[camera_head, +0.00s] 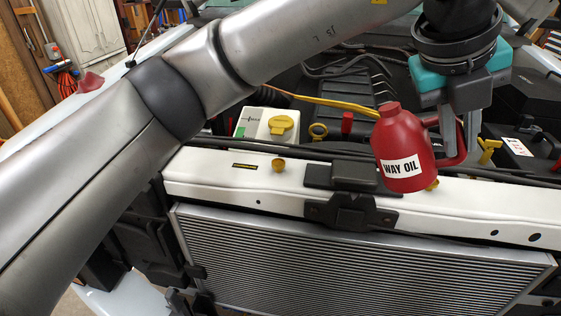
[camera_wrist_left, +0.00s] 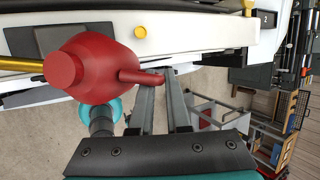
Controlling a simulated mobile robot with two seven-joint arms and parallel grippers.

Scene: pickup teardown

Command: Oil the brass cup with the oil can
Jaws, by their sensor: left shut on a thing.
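A small brass cup (camera_head: 278,165) stands upright on the white front crossmember, left of the black latch. The red oil can (camera_head: 400,150), labelled WAY OIL, hangs tilted above the crossmember, right of the latch. Its long thin yellow spout (camera_head: 340,103) points left, past and above the cup's level in the picture. My left gripper (camera_head: 460,145) is shut on the can's handle at its right side. The wrist view shows the can (camera_wrist_left: 100,65), its handle at the fingertips (camera_wrist_left: 160,85), and a round brass piece (camera_wrist_left: 140,32) on the white bar. My right gripper is out of view.
The white crossmember (camera_head: 225,180) carries the black latch (camera_head: 352,178) above the radiator (camera_head: 350,260). Another brass piece (camera_head: 432,185) is partly hidden by the can.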

